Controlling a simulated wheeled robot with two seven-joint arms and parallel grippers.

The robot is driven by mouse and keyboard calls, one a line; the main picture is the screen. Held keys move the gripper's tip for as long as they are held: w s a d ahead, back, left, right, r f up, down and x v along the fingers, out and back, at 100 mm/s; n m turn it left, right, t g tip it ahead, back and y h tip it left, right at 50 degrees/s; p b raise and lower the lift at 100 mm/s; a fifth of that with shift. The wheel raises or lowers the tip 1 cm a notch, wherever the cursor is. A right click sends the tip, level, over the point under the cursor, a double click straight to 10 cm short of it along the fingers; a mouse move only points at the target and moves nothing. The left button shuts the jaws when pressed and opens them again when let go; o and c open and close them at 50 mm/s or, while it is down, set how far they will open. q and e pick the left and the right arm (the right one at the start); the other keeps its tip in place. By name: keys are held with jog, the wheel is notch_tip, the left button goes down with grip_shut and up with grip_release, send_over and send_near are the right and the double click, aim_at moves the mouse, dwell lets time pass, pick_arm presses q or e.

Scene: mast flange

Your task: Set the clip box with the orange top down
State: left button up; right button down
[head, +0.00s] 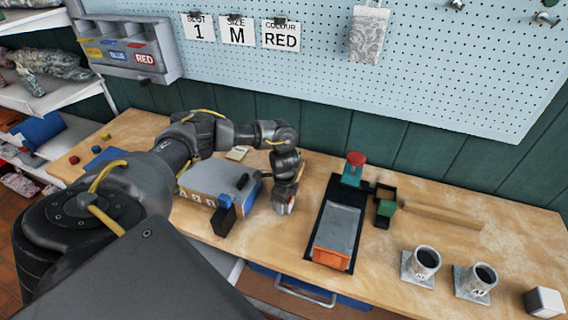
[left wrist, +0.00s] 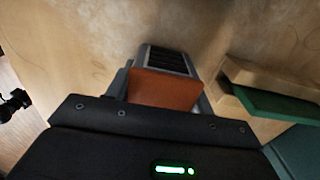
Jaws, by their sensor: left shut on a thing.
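My left gripper (head: 284,207) is over the wooden workbench, between the blue-and-grey box and the black mat. It is shut on the clip box. In the left wrist view the clip box (left wrist: 167,88) shows its orange top, with a grey body and dark slots beyond it, between the fingers. In the head view only a small part of the clip box shows at the fingertips. I cannot tell whether it touches the bench. My right gripper is not in view.
A blue-and-grey box (head: 212,183) stands left of the gripper. Right of it lies a black mat (head: 318,238) with a grey device with an orange end (head: 331,257). Farther right are a green block (head: 385,208), a wooden bar (head: 435,214) and two mugs (head: 427,258) (head: 484,274).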

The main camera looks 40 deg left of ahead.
pick_arm(q)
jog(key=shift+r, duration=0.5)
jog(key=r, duration=0.1)
jog(key=s+r, duration=0.1)
jog(key=d+r+b, duration=0.1)
jog(key=r, duration=0.1)
jog(key=shift+s+d, duration=0.1)
jog(key=shift+s, duration=0.1)
jog(key=s+d+r+p, duration=0.1)
jog(key=s+d+r, duration=0.7)
jog(key=s, duration=0.2)
jog(key=w+d+r+n+b, duration=0.3)
jog(key=w+d+b, duration=0.2)
jog(key=d+b, duration=0.2)
jog(key=shift+d+r, duration=0.3)
jog(key=shift+d, duration=0.1)
